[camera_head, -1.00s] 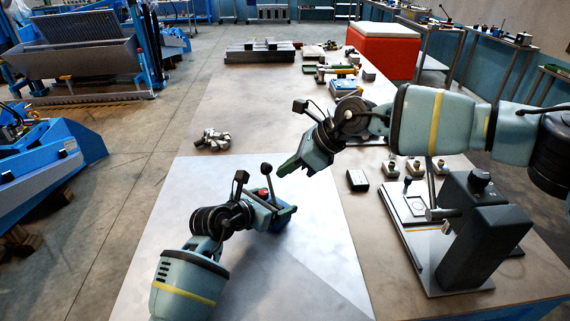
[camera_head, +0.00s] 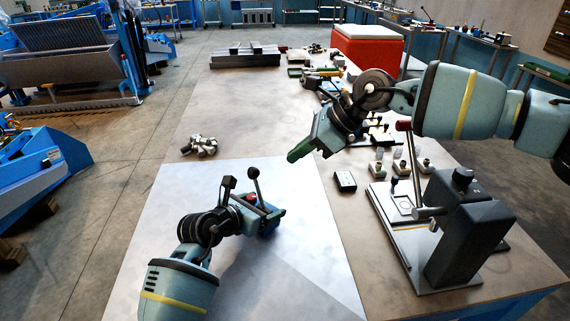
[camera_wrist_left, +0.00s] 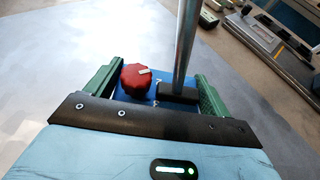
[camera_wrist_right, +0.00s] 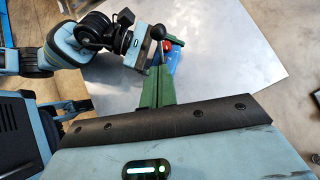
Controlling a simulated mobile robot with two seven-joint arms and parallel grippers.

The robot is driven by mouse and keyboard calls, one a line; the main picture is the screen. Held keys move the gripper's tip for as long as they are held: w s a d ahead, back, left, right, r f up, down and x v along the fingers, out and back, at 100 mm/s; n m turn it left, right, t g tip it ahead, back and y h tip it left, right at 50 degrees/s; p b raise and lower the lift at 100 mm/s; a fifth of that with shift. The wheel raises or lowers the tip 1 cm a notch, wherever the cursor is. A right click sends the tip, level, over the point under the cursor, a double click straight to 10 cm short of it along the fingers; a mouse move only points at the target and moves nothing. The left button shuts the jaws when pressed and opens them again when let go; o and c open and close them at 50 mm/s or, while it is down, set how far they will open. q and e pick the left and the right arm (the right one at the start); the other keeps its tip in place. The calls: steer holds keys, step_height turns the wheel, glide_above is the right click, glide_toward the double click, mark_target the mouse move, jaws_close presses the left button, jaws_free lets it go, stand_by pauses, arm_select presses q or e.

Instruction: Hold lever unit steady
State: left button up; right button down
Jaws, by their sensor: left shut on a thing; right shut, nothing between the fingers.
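The lever unit has a blue body, a red knob (camera_wrist_left: 135,79) and a metal lever (camera_wrist_left: 185,45) topped by a black ball (camera_head: 253,173). It stands on the pale sheet at the table's near left. My left gripper (camera_head: 264,214) is shut on the lever unit, its green fingers on either side of the blue body in the left wrist view. The lever stands up between them, leaning slightly in the head view. My right gripper (camera_head: 298,152) is shut and empty, held above and beyond the unit. The right wrist view also shows the blue body (camera_wrist_right: 173,63) past its fingertips.
A black press-like fixture (camera_head: 462,230) with a red-tipped handle stands on the right. A small dark box (camera_head: 345,181) and several small fittings lie left of it. A metal part cluster (camera_head: 199,146) lies beyond the pale sheet (camera_head: 300,262), whose near part is clear.

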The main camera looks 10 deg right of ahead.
steer(key=shift+v, duration=1.2)
steer(key=c, duration=2.2)
jaws_free()
steer(key=shift+w+r, duration=0.1)
steer(key=c, duration=1.7)
jaws_free()
steer(key=shift+a, duration=0.25)
steer(key=shift+o, duration=1.2)
steer(key=shift+a+h, duration=0.3)
steer(key=shift+a, duration=0.05)
steer(key=m+t+h, duration=0.1)
steer(key=m+h, duration=0.5)
steer(key=m, duration=0.3)
glide_toward(254, 170)
steer(key=shift+s+d+r+t, duration=0.2)
steer(key=shift+s+d+t, duration=0.05)
steer(key=shift+s+t, duration=0.05)
steer(key=x, duration=1.2)
steer(key=shift+a, duration=0.2)
